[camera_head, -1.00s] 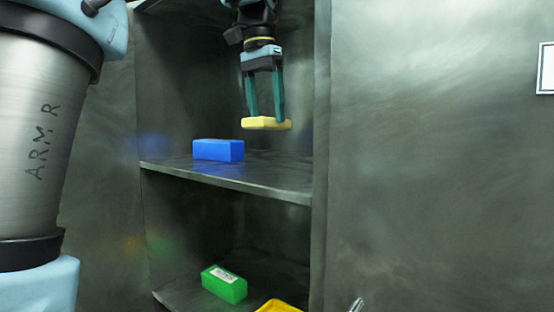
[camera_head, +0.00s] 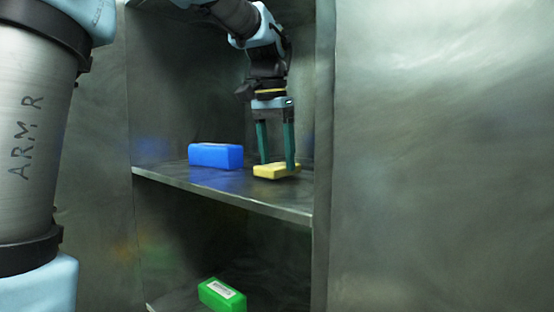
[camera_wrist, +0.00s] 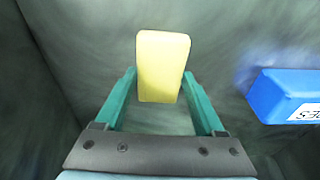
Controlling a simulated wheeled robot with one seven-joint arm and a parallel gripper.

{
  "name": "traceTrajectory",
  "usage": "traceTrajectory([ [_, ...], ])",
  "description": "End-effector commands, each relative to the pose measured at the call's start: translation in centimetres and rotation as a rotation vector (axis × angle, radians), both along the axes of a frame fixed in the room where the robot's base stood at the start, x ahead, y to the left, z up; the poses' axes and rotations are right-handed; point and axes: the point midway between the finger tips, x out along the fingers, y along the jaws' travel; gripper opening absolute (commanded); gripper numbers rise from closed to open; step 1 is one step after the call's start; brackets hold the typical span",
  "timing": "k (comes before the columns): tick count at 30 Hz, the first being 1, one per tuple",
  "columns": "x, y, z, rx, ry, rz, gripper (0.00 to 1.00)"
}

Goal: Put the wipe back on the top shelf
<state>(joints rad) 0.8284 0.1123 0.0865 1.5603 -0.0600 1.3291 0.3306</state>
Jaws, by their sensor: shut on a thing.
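The wipe seems to be the yellow block (camera_head: 272,172), low over or on the top shelf (camera_head: 225,190) near its right side; I cannot tell whether it touches the shelf. My gripper (camera_head: 276,166) points down with its two green fingers shut on the yellow block. In the wrist view the yellow block (camera_wrist: 163,66) sits between the fingertips (camera_wrist: 160,82), its far end extending beyond them. No label shows on it.
A blue block (camera_head: 216,156) stands on the same shelf to the left, apart from the yellow block. A green block (camera_head: 222,295) with a white label lies on the lower shelf. The cabinet's right wall (camera_head: 324,130) is close to my gripper.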

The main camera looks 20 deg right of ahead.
Motion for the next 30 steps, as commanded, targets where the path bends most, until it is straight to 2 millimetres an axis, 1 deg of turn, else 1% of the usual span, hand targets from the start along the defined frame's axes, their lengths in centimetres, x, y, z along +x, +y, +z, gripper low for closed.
traceTrajectory([
  [3,0.0,0.0,-0.8,0.0,0.0,0.0,0.27],
  [8,0.0,0.0,-0.9,0.0,0.001,0.0,0.27],
  [9,0.0,0.0,-0.9,0.001,0.002,0.0,0.72],
  [16,0.0,0.0,-0.9,0.0,0.001,-0.001,0.98],
  [17,0.0,0.0,-0.9,0.001,0.0,-0.001,1.0],
  [25,0.0,0.0,-0.6,-0.001,-0.001,-0.001,1.0],
  [28,0.0,0.1,0.2,-0.002,-0.002,-0.001,1.0],
  [30,-0.1,0.2,1.3,-0.002,-0.004,-0.001,1.0],
])
